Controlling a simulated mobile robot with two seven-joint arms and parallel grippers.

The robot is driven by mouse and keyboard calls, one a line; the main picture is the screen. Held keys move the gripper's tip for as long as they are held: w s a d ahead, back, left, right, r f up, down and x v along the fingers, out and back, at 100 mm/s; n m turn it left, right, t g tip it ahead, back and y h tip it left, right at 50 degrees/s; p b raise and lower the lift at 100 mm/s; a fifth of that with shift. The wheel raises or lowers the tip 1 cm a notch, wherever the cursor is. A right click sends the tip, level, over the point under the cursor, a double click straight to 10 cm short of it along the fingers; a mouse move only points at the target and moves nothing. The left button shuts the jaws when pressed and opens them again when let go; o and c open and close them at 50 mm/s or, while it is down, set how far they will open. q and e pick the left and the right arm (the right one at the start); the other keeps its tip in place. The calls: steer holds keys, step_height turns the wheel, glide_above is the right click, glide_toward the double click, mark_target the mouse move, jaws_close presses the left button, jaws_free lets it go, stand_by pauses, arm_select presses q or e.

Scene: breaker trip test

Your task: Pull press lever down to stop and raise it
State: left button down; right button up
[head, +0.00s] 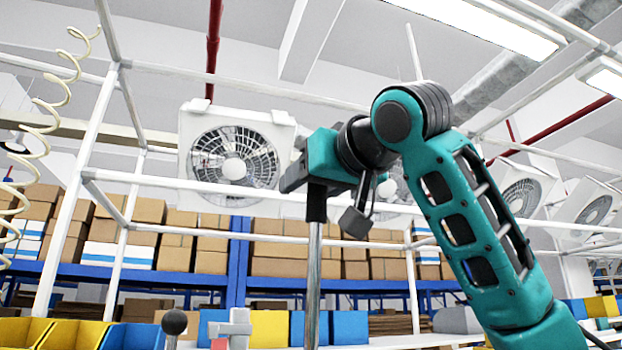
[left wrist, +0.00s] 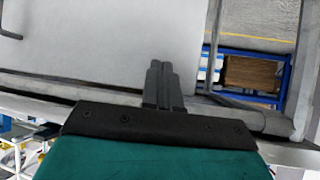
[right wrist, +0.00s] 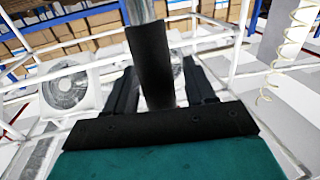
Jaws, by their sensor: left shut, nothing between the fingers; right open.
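The press lever (right wrist: 150,62) is a metal rod with a black sleeve grip. In the head view its bright rod (head: 314,270) stands upright, with the black grip at the top. My right gripper (head: 308,180) is at that grip. In the right wrist view my right gripper (right wrist: 158,80) is open, with one finger on each side of the black grip; I cannot tell whether they touch. My left gripper (left wrist: 161,72) is shut and empty above a plain grey surface (left wrist: 110,55); it is outside the head view. The lever's lower end and pivot are out of sight.
White frame bars (head: 235,187) cross the space around the lever. A black ball knob (head: 174,322) and a light grey fitting (head: 236,326) show low down. Yellow bins (head: 72,334) stand at lower left. Blue shelves with boxes (head: 280,267) and a fan (head: 234,157) are behind.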

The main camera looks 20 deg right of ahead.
steer(key=shift+c, duration=0.5)
jaws_close()
